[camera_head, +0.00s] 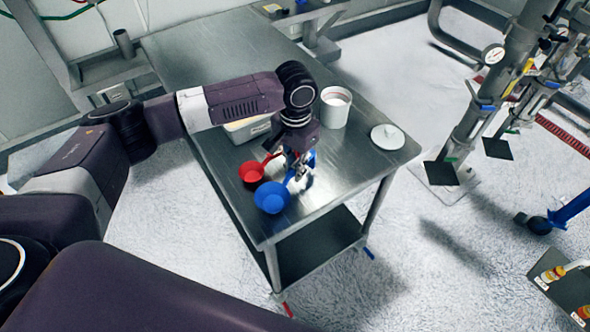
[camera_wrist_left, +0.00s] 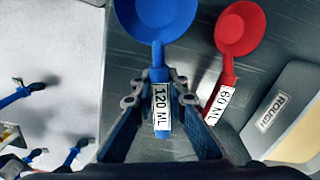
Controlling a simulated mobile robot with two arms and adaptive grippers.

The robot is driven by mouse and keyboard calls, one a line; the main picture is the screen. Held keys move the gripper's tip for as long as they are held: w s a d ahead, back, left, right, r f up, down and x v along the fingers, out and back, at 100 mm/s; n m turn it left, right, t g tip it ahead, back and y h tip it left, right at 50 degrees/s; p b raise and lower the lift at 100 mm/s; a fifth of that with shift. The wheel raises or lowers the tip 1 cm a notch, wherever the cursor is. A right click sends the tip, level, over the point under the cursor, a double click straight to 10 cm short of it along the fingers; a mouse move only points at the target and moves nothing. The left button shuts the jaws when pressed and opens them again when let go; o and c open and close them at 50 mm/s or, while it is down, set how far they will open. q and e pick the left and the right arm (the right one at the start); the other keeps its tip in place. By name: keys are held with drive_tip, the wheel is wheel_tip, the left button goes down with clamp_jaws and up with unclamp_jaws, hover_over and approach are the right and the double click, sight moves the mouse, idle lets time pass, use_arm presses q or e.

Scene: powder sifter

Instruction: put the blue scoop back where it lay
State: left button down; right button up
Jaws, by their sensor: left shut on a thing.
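The blue scoop (camera_head: 271,197), labelled 120 ML on its handle, is at the near end of the steel table, its bowl toward the near edge. My left gripper (camera_head: 299,177) is shut on its handle. In the left wrist view the blue scoop (camera_wrist_left: 157,20) points away from the fingers, and the handle lies between the fingertips (camera_wrist_left: 155,103). I cannot tell whether the scoop touches the table top or hangs just above it. The red scoop (camera_head: 251,172), labelled 60 ML, lies beside it to the left. My right gripper is not in view.
The steel table (camera_head: 205,45) also bears a white canister (camera_head: 335,107), a round white lid (camera_head: 387,137) and a pale bin (camera_head: 246,130) behind my left gripper. In the left wrist view that bin (camera_wrist_left: 285,95) has a partly readable label. Pipework (camera_head: 480,95) stands at right.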

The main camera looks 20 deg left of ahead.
use_arm(q)
drive_tip(key=shift+f, duration=0.25)
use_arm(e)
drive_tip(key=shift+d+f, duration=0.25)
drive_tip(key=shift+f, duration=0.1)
use_arm(q)
drive_tip(key=shift+f, duration=0.65)
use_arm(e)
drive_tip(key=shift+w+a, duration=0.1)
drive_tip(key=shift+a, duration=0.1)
